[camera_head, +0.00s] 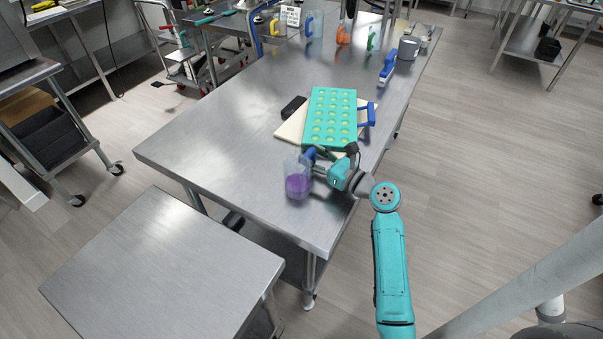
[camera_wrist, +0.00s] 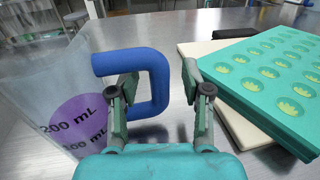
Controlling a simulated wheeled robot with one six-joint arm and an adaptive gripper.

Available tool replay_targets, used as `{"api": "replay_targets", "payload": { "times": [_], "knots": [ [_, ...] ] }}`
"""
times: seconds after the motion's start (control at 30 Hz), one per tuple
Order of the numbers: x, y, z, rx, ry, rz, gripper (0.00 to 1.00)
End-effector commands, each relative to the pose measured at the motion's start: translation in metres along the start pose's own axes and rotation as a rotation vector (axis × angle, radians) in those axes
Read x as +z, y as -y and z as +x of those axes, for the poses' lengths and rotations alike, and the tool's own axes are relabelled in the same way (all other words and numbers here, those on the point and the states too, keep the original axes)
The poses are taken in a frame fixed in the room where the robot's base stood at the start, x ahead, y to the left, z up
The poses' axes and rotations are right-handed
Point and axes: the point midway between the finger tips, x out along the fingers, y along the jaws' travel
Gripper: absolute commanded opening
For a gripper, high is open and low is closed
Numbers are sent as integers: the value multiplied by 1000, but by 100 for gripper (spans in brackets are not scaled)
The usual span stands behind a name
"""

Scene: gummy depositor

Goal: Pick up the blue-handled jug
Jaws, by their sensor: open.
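The clear jug (camera_head: 297,182) with a blue handle and purple contents stands upright on the steel table's near end. In the wrist view the jug (camera_wrist: 40,85) fills the left side, with "200 mL" marks. Its blue handle (camera_wrist: 157,75) juts right toward my gripper (camera_wrist: 157,88). My gripper is open; in the wrist view the handle's outer bar appears between the two fingers, with the left finger over the loop's opening. I cannot tell whether either finger touches it. In the head view my gripper (camera_head: 318,168) is just right of the jug.
A teal mold (camera_head: 331,92) with yellowish-green pieces lies on a cream board (camera_head: 290,131) behind the gripper. A blue clamp-like tool (camera_head: 388,68) and grey cup (camera_head: 409,47) stand farther back. Another blue-handled jug (camera_head: 316,25) is at the far end. The table's left is clear.

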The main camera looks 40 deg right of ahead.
Motion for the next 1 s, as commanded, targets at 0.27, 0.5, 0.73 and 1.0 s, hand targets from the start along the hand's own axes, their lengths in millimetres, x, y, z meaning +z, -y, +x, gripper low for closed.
{"api": "replay_targets", "payload": {
  "times": [0.27,0.5,0.73,1.0],
  "knots": [
    [0,0,0,0,0,0,4],
    [0,0,-1,0,0,0,0],
    [6,0,0,0,1,-2,0],
    [52,0,0,0,3,-5,0]
  ]
}}
